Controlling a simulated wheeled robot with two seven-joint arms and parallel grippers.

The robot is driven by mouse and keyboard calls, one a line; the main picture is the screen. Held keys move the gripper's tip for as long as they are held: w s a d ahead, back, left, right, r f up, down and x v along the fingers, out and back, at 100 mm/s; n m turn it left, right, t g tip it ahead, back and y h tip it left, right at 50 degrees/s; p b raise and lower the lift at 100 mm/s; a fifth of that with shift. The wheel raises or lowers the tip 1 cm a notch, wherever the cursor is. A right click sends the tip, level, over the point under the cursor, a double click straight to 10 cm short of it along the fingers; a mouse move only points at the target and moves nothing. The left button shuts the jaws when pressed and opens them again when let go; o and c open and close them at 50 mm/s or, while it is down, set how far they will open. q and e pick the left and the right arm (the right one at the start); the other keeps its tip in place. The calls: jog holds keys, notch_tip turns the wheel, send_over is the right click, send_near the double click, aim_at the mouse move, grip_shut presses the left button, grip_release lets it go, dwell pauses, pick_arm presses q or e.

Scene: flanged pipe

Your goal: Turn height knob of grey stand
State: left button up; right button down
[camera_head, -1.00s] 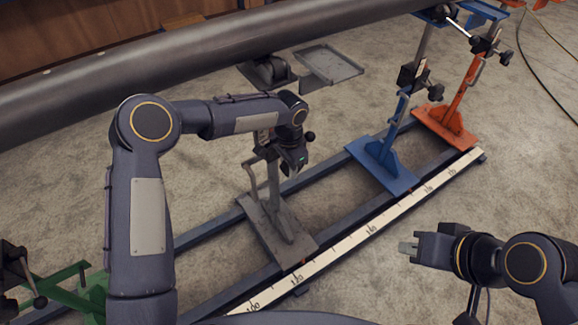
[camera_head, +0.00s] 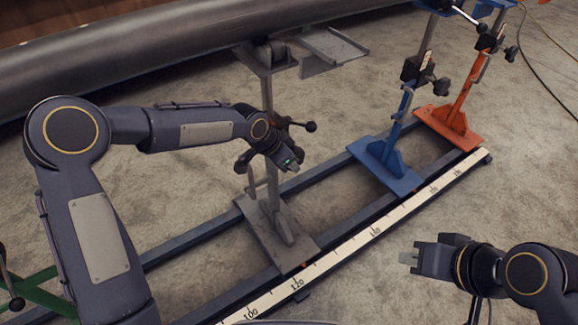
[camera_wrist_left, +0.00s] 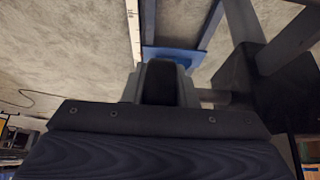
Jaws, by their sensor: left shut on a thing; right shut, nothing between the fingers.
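The grey stand (camera_head: 266,105) rises from a grey base plate (camera_head: 262,240) on the rails, with a cradle at its top just below the pipe. My left gripper (camera_head: 290,165) is at mid-height of its post, reaching in from the left. In the left wrist view its jaws (camera_wrist_left: 160,84) are shut around a dark piece, apparently the height knob. A short shaft (camera_wrist_left: 214,96) runs from there to the stand's dark block (camera_wrist_left: 262,75). The knob is hidden by my gripper in the head view. My right gripper (camera_head: 409,258) is shut and empty, apart from the stand.
A thick grey pipe (camera_head: 150,62) spans the top. A ball-ended handle (camera_head: 310,127) sits close to my left gripper. A blue stand (camera_head: 390,160) and an orange stand (camera_head: 455,120) stand right on the rails. A white scale (camera_head: 345,250) runs along the front rail.

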pick_arm(q)
jog(key=shift+f+t+h+b, duration=0.1)
jog(key=shift+t+h+b, duration=0.2)
jog(key=shift+h+b, duration=0.1)
pick_arm(e)
jog(key=shift+f, duration=0.6)
pick_arm(q)
jog(key=o, duration=1)
jog(key=shift+p+v, duration=1.3)
jog(key=shift+v, duration=2.65)
pick_arm(e)
jog(key=shift+r, duration=1.25)
jog(key=c, duration=2.2)
grip_release()
